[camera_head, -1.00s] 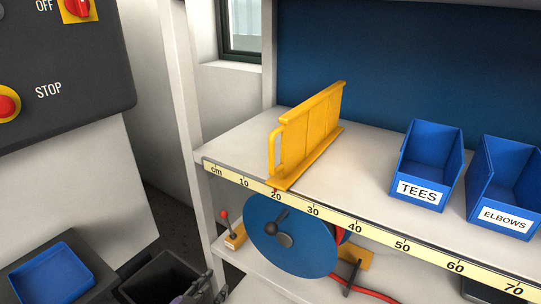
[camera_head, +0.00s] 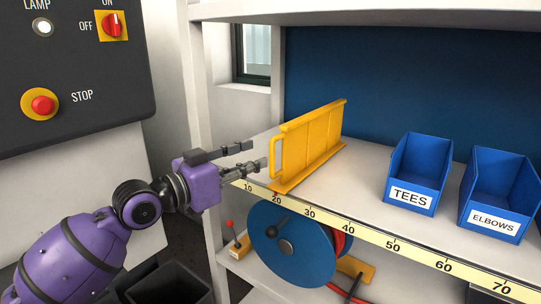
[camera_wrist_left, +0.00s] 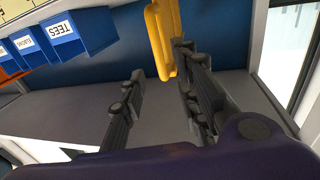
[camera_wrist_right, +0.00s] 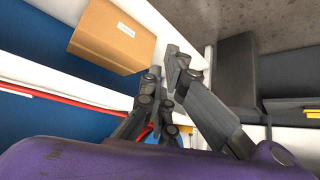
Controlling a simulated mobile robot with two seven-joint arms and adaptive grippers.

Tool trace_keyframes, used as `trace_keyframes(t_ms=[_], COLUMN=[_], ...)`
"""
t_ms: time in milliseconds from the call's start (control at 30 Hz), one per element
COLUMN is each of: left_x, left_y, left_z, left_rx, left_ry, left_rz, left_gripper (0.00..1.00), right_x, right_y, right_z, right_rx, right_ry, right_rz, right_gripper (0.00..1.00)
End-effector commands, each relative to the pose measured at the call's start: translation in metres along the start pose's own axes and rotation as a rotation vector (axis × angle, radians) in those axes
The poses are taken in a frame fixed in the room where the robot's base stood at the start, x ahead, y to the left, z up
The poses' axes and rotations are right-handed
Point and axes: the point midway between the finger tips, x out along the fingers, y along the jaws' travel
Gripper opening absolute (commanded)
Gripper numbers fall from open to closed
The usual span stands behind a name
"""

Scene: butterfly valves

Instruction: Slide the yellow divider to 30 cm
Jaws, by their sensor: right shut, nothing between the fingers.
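The yellow divider (camera_head: 312,143) stands upright on the shelf, its front foot at about the 20 mark of the cm scale (camera_head: 352,227). Its handle (camera_head: 277,157) faces the shelf's front left. My left gripper (camera_head: 256,156) is open and empty, its fingertips just left of the handle. I cannot tell if they touch it. In the left wrist view the divider (camera_wrist_left: 160,38) shows beyond my left fingers (camera_wrist_left: 158,62), nearer the right one. My right gripper (camera_wrist_right: 164,64) is shut and empty in the right wrist view and is outside the head view.
Blue bins labelled TEES (camera_head: 419,170) and ELBOWS (camera_head: 500,192) stand farther right on the shelf. The shelf is clear between divider and TEES bin. A blue reel (camera_head: 290,245) is below. A shelf post (camera_head: 203,130) stands left. A cardboard box (camera_wrist_right: 112,38) shows in the right wrist view.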

Motion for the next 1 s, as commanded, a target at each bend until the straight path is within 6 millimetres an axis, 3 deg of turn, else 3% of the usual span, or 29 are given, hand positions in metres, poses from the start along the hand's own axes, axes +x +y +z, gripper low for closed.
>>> trace_keyframes(t_ms=[200, 400, 767, 1000], left_x=[0.037, 0.061, 0.068, 0.068], left_y=[0.001, 0.001, 0.001, 0.001], left_z=[-0.004, -0.002, 0.000, 0.000], left_rx=[0.001, 0.001, 0.002, 0.002], left_ry=[0.004, 0.002, 0.000, 0.000], left_rz=[0.001, 0.000, 0.000, 0.000], left_gripper=[0.29, 0.29, 0.29, 0.00], right_x=[-0.001, -0.001, -0.005, -0.005], right_y=[-0.002, -0.004, -0.004, -0.004], right_z=[-0.015, -0.007, 0.000, -0.002], right_rx=[0.004, 0.006, 0.008, 0.007], right_ry=[0.021, 0.005, -0.010, -0.006], right_rz=[-0.003, -0.005, -0.005, -0.006], right_gripper=[0.00, 0.00, 0.00, 0.00])
